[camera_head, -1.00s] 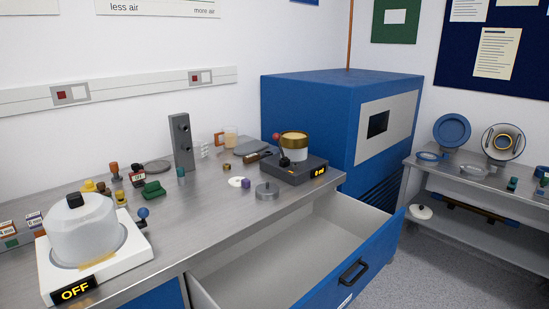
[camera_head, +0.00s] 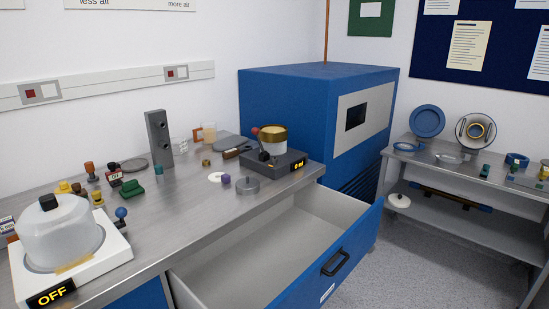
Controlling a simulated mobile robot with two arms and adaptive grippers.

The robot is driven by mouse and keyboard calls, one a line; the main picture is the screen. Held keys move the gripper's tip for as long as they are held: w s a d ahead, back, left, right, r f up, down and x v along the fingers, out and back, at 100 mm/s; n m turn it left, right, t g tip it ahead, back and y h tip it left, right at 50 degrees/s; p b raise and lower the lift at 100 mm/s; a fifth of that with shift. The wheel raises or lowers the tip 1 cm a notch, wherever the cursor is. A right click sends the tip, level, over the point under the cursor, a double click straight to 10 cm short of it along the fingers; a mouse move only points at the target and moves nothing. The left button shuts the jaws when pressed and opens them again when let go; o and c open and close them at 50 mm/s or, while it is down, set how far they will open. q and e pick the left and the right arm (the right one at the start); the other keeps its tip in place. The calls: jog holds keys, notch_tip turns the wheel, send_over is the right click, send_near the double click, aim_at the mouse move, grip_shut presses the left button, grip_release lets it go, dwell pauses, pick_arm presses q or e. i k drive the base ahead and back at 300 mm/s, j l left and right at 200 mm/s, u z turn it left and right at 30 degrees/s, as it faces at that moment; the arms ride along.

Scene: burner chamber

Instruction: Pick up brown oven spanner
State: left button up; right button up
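I cannot say for sure which thing is the brown oven spanner. A long thin brown bar (camera_head: 450,197) with dark and blue ends lies on the lower shelf of the side table at the right. A short brown handle (camera_head: 237,152) lies on the bench beside the dark hotplate, next to a flat grey plate. Neither of my grippers is in view.
A grey bench (camera_head: 185,215) with many small items runs along the wall. Its drawer (camera_head: 335,263) stands open and empty. A blue oven cabinet (camera_head: 285,105) stands behind. The side table (camera_head: 400,155) holds blue rings and discs. Grey floor between is clear.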

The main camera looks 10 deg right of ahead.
aim_at(231, 153)
jog(key=i+l+u, duration=0.2)
jog(key=i+l, duration=0.2)
jog(key=l, duration=0.2)
jog(key=i+l+u, duration=0.15)
jog(key=l, duration=0.2)
jog(key=i+l+u, duration=0.1)
jog(key=i+l, duration=0.15)
jog(key=i+l+u, duration=0.1)
jog(key=l, duration=0.35)
jog(key=i+l+u, duration=0.1)
jog(key=l, duration=0.3)
jog(key=i+l+u, duration=0.1)
jog(key=l, duration=0.3)
jog(key=i, duration=0.1)
